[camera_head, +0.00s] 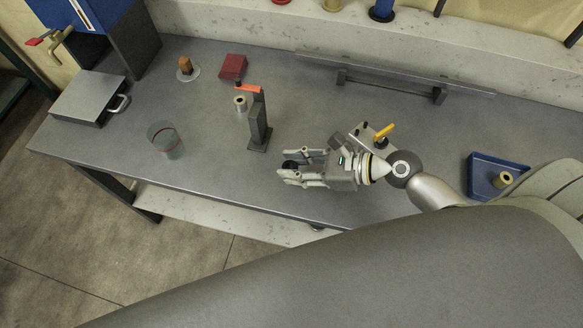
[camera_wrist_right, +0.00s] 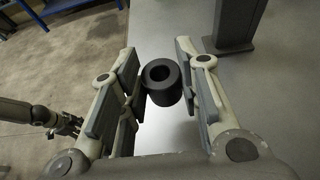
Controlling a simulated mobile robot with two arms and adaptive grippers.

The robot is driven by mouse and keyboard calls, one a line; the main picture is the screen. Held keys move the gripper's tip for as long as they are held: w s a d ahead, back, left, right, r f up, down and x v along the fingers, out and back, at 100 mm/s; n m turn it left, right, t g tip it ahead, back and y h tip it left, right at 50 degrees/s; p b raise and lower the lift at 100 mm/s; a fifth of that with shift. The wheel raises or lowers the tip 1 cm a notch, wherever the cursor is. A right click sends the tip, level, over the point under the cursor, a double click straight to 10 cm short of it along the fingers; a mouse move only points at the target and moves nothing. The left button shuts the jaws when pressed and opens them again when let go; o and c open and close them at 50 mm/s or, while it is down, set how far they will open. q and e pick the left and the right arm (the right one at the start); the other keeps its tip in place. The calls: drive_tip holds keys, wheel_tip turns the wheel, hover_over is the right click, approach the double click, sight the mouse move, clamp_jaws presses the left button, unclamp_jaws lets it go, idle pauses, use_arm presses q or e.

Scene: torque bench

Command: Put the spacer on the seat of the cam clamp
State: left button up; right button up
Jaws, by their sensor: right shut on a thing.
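The spacer is a dark hollow cylinder (camera_wrist_right: 163,83), seen between the finger pads in the right wrist view; it shows as a dark ring (camera_head: 290,165) in the head view. My right gripper (camera_head: 303,172) is shut on it, held above the bench near its front edge. A fixture with a yellow lever (camera_head: 385,131), which looks like the cam clamp, stands behind my right wrist. My gripper and wrist partly hide it, and I cannot make out its seat. What looks like my left gripper (camera_wrist_right: 66,125) is small at the left of the right wrist view; its finger state is unclear.
A dark post with an orange arm (camera_head: 258,125) stands left of my right gripper, beside a pale ring (camera_head: 240,103). A blue tray (camera_head: 478,174) holding another ring is at right. A glass (camera_head: 165,142), red block (camera_head: 233,66) and metal box (camera_head: 88,97) are at left.

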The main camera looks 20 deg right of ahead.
sight(291, 164)
drive_tip(key=w+f, duration=0.2)
drive_tip(key=f, duration=0.1)
drive_tip(key=shift+w, duration=0.3)
drive_tip(key=shift+f+b, duration=0.45)
drive_tip(key=shift+f, duration=1.05)
drive_tip(key=shift+f, duration=0.1)
drive_tip(key=o, duration=1.1)
drive_tip(key=b+v, duration=0.1)
drive_tip(key=v, duration=1)
drive_tip(key=shift+s+b, duration=0.1)
drive_tip(key=shift+b, duration=0.3)
drive_tip(key=shift+s+d+r, duration=0.25)
drive_tip(key=shift+d+r, duration=0.05)
drive_tip(key=shift+d, duration=0.05)
